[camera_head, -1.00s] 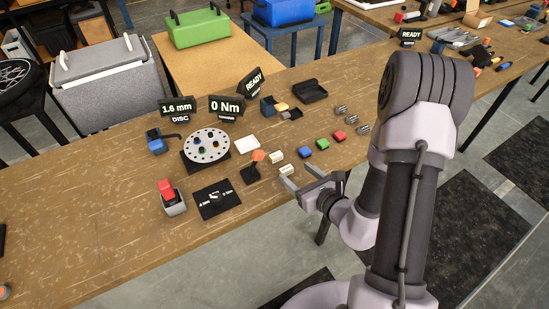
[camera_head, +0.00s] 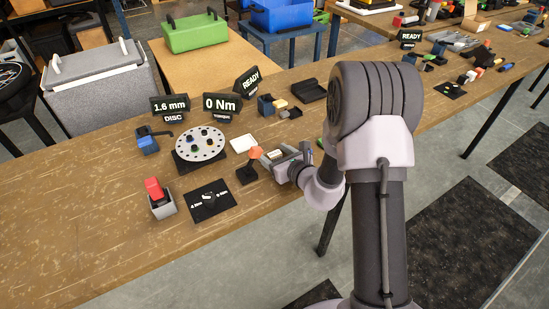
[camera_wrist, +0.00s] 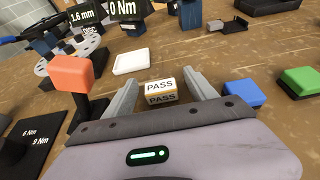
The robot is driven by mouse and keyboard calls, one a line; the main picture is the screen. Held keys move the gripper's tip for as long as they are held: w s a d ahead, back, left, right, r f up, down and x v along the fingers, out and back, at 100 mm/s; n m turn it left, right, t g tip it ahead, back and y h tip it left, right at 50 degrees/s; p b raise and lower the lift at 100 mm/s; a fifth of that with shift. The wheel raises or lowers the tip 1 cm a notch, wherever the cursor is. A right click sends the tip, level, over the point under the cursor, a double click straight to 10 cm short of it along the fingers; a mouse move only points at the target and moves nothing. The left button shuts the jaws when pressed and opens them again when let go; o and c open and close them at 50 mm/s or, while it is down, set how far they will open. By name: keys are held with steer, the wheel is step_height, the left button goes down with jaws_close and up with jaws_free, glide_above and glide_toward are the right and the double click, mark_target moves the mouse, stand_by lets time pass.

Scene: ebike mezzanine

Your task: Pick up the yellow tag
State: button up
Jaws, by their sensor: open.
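A small tag marked PASS (camera_wrist: 160,86) lies on the wooden table in the wrist view, with a white face and yellow-orange edges. A second PASS face shows directly below it, partly hidden by my gripper's body. My gripper (camera_wrist: 161,80) is open and empty, with one finger on each side of the tag. I cannot tell whether a finger touches it. In the head view my gripper (camera_head: 281,158) is low over the table beside an orange-topped lever; the tag is hard to make out there.
The orange-topped lever (camera_wrist: 71,76) stands close left of my gripper. A white tile (camera_wrist: 135,62) lies beyond it. A blue block (camera_wrist: 243,92) and a green block (camera_wrist: 300,81) sit to the right. A disc with holes (camera_head: 200,143) and a dial plate (camera_head: 209,201) are further left.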

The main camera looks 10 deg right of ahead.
steer(key=shift+r, duration=0.1)
steer(key=c, duration=1.4)
